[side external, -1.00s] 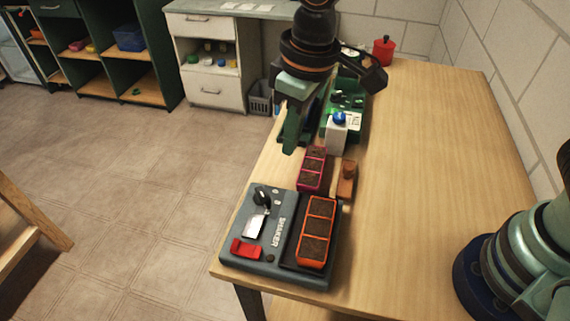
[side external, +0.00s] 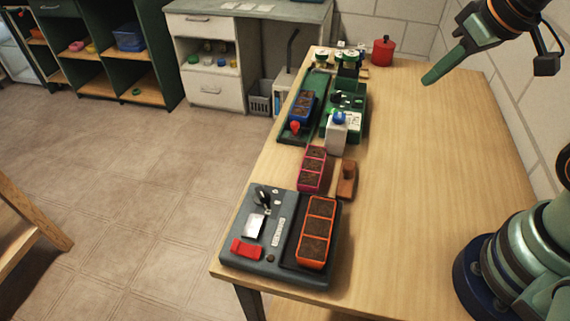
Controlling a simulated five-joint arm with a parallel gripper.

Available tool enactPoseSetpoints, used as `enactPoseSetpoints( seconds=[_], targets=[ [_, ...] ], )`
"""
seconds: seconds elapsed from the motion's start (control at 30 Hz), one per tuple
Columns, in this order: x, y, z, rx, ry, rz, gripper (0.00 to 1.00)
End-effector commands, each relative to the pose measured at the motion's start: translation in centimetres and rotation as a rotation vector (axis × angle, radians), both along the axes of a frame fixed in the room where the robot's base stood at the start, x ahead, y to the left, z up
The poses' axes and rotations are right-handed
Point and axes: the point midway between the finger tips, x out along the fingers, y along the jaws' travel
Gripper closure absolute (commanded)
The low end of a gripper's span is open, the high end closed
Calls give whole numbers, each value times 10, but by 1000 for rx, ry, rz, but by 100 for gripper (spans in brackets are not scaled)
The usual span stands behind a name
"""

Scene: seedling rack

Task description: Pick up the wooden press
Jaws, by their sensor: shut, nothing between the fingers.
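The wooden press (side external: 346,182) is a small brown block with a knob on top. It stands upright on the table, just right of the pink seedling tray (side external: 312,170). My gripper (side external: 428,80) is shut and empty. It hangs in the air over the far right part of the table, well away from the press. Nothing hides the press.
The grey shaker (side external: 262,262) holds an orange tray (side external: 317,232) at the near edge. Behind the press stand a white bottle with a blue cap (side external: 337,137), a green station (side external: 357,125) and a blue tray (side external: 302,107). A red pot (side external: 383,51) stands far back. The table's right side is clear.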

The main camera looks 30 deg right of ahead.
Motion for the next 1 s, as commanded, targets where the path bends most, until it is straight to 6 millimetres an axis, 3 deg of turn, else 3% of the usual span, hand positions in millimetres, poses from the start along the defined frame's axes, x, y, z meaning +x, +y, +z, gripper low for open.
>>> enactPoseSetpoints(
  seconds=[0.27,0.3,0.4,0.47,0.83,1.0],
  targets=[
    [0,1,0,0,0,1,100],
    [0,1,0,0,0,2,92],
    [0,1,0,0,0,2,54],
    [0,1,0,0,0,2,34],
    [2,2,0,15,10,-20,34],
    [12,13,-9,115,82,-195,34]
  ],
)
